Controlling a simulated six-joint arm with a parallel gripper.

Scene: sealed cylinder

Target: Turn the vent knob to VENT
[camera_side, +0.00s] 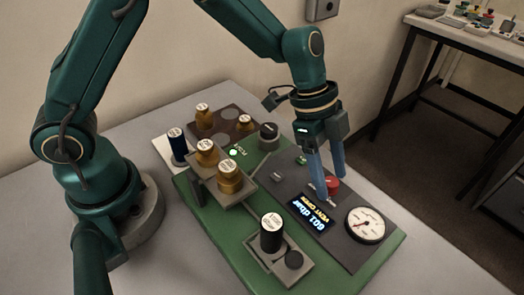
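A small red knob (333,186) stands on the dark grey panel (288,186), close to the lit display (311,213). I take it for the vent knob, though its marking and pointing direction are hidden. My gripper (332,187) points down at it, with one blue finger on each side of the knob. The fingers are apart, but I cannot tell whether they touch the knob. The upside-down display seems to read "601 dbar", with a yellow line that seems to start with VENT. A round white gauge (365,224) sits to the right of the display.
The panel is on a green base (330,270) on a grey table (150,255). A black knob (268,134) stands behind. Several brass cylinders, one of them (229,177), and a dark blue one (177,143) stand left. A black-sided cylinder (271,236) stands in front.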

